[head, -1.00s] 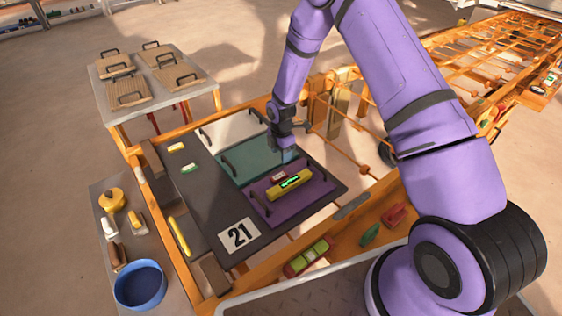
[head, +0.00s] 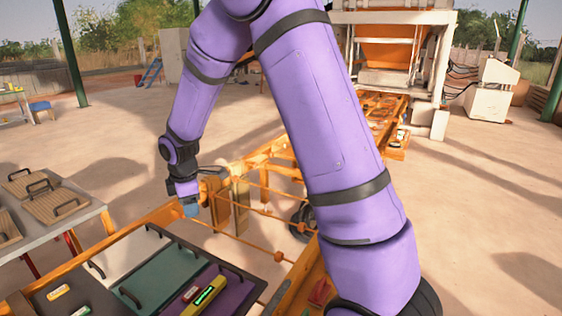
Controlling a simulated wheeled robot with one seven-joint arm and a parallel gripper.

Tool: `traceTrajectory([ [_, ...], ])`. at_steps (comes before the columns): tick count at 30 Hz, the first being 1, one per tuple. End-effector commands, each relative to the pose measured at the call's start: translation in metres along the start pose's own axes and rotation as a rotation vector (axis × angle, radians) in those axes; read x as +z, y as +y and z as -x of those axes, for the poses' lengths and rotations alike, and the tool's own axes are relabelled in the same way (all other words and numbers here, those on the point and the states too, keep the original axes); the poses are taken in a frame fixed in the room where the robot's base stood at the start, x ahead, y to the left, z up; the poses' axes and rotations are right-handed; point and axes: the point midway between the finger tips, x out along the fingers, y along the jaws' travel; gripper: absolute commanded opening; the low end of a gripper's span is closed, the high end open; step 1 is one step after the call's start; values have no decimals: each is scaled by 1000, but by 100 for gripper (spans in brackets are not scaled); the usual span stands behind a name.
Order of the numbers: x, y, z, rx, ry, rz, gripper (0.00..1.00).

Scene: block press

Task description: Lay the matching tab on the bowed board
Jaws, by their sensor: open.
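Three boards with black handles lie at the bottom of the head view: a white one (head: 124,256), a teal one (head: 163,279) and a purple one (head: 236,289). A yellow level (head: 217,284) with a green display lies on the purple board, with a small red tab (head: 190,294) beside it. A yellow tab (head: 58,292) and a green-marked tab (head: 82,311) lie on the dark bed to the left. I cannot tell by shape which board is bowed. My gripper (head: 190,210) is open and looks empty, by the orange frame beyond the boards.
An orange rail frame with wooden posts (head: 240,205) stands close to my gripper. A side table (head: 65,225) at the left holds several handled boards. An orange conveyor (head: 375,110) runs toward a large machine. The floor behind is mostly open.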

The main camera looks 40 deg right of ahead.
Motion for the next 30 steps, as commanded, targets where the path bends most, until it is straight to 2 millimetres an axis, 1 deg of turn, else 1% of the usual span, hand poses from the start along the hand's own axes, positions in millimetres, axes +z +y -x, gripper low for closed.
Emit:
traceTrajectory([
  [1, 6, -5, 23, 19, 3, -52, 56],
  [6, 24, -28, 85, 61, 16, -234, 56],
  [9, 34, -45, 117, 83, 29, -341, 56],
  [11, 41, -57, 136, 96, 38, -406, 56],
  [15, 56, -86, 174, 123, 66, -557, 56],
  [18, 67, -110, 198, 140, 89, -663, 56],
  [24, 88, -161, 235, 164, 147, -874, 56],
  [30, 107, -214, 259, 174, 216, -1079, 56],
])
